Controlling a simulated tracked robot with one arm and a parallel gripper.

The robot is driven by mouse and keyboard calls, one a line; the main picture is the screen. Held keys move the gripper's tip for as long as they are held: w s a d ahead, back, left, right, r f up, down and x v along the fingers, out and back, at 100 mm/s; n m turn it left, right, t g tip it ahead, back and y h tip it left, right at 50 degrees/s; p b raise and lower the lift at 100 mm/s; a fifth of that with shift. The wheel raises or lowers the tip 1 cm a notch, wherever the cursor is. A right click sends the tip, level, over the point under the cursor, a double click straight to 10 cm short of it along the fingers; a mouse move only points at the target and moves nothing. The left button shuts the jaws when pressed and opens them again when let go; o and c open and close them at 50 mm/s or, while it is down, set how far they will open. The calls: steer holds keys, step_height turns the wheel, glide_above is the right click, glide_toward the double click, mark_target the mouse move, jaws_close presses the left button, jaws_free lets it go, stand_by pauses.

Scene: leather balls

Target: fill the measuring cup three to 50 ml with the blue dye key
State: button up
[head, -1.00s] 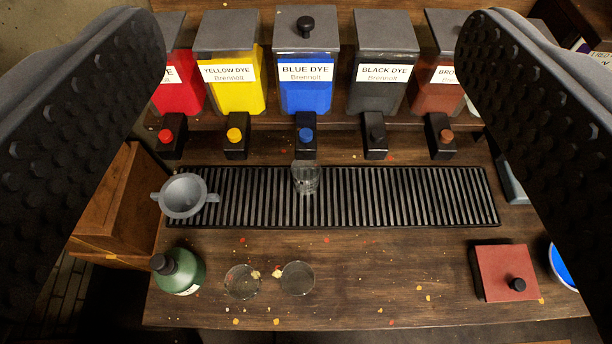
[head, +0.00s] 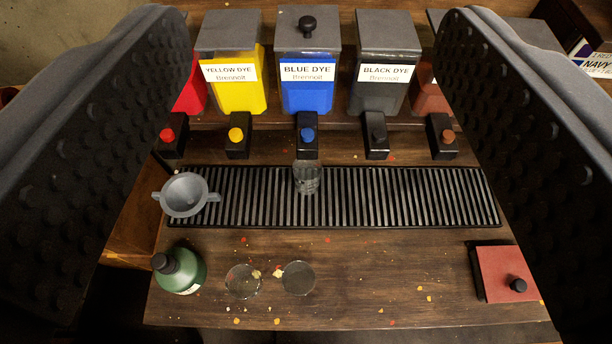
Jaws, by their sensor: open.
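The blue dye dispenser (head: 306,97) stands on the back shelf, labelled BLUE DYE, with a black knob on its lid. Its blue key (head: 307,135) sits on the black tap below it. A clear measuring cup (head: 307,178) stands upright on the slatted drip tray (head: 400,222), just in front of the blue tap. Its markings are too small to read, and I see no dye in it. Two more clear cups, one left (head: 243,281) and one right (head: 298,278), stand on the bench in front. My gripper (head: 312,75) is open and empty, its fingers wide at both sides.
Yellow (head: 232,85) and black (head: 384,90) dye dispensers flank the blue one; red and brown are partly hidden by my fingers. A grey mortar-like bowl (head: 185,195) stands at the tray's left end. A green bottle (head: 179,270) and a red-topped box (head: 505,273) stand in front.

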jaws_close()
stand_by(1.5)
